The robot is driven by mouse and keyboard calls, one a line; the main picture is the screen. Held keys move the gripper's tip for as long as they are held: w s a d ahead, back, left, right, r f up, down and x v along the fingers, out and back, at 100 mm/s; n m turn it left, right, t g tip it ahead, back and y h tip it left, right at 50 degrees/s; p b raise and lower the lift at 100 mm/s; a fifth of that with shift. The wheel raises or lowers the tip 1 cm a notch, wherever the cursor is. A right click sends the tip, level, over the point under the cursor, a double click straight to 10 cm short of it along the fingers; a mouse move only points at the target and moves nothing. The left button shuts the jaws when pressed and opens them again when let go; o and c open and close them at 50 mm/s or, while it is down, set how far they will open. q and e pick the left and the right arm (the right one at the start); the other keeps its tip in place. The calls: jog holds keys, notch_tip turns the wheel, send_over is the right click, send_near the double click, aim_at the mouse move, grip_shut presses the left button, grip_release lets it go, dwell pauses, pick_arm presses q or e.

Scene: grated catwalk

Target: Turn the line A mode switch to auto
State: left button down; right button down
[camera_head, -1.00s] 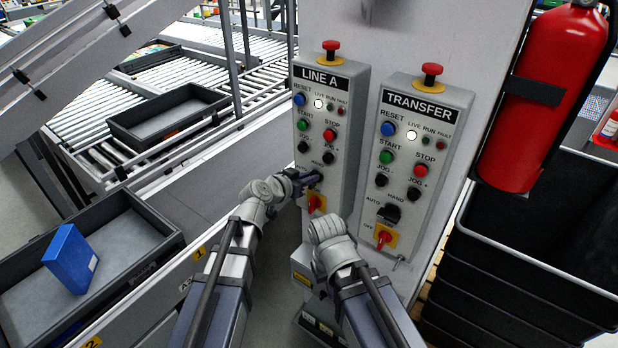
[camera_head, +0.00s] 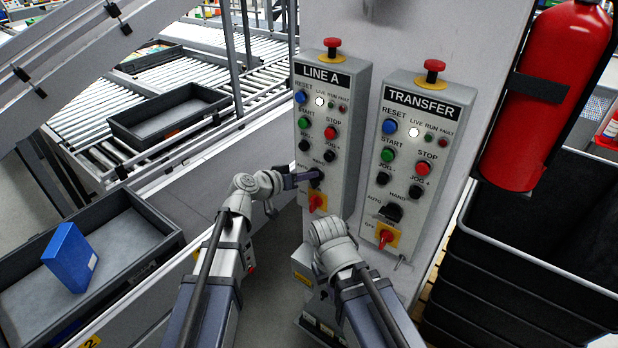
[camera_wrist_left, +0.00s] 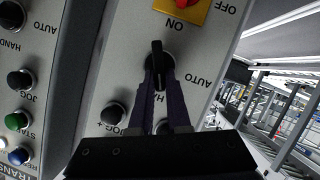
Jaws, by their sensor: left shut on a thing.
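The LINE A panel (camera_head: 312,150) is the left of two grey boxes on the pillar. Its black mode switch (camera_head: 317,176) is low on it, above a yellow plate with a red knob. My left gripper (camera_head: 309,178) reaches it from the left. In the left wrist view, upside down, the dark fingers of my left gripper (camera_wrist_left: 159,80) are shut on the mode switch (camera_wrist_left: 157,52), one on each side. AUTO shows to its right there; HAND is mostly hidden by the fingers. I cannot tell which label the switch points to. My right gripper is not in view.
The TRANSFER panel (camera_head: 415,165) with a similar switch (camera_head: 391,212) stands close on the right. A fire extinguisher (camera_head: 545,100) and black crates (camera_head: 530,260) are farther right. A conveyor with trays lies left; one tray (camera_head: 140,265) holds a blue box (camera_head: 70,258).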

pick_arm(q)
jog(key=shift+w+a+f+n+g+h+b, duration=0.15)
jog(key=shift+f+n+h+b, duration=0.2)
jog(key=shift+n+h+b, duration=0.95)
jog(key=shift+w+a+f+n+g+h+b, duration=0.15)
jog(key=shift+f+n+h+b, duration=0.3)
jog(key=shift+n+b, duration=1.5)
jog(key=shift+a+f+n+h+b, duration=0.2)
jog(key=shift+n+h+b, duration=0.75)
jog(key=shift+n+b, duration=0.65)
jog(key=shift+n, duration=0.35)
jog(key=c, duration=0.9)
grip_release()
jog(key=v, duration=0.7)
jog(key=shift+s+a, duration=0.2)
jog(key=shift+a, duration=0.1)
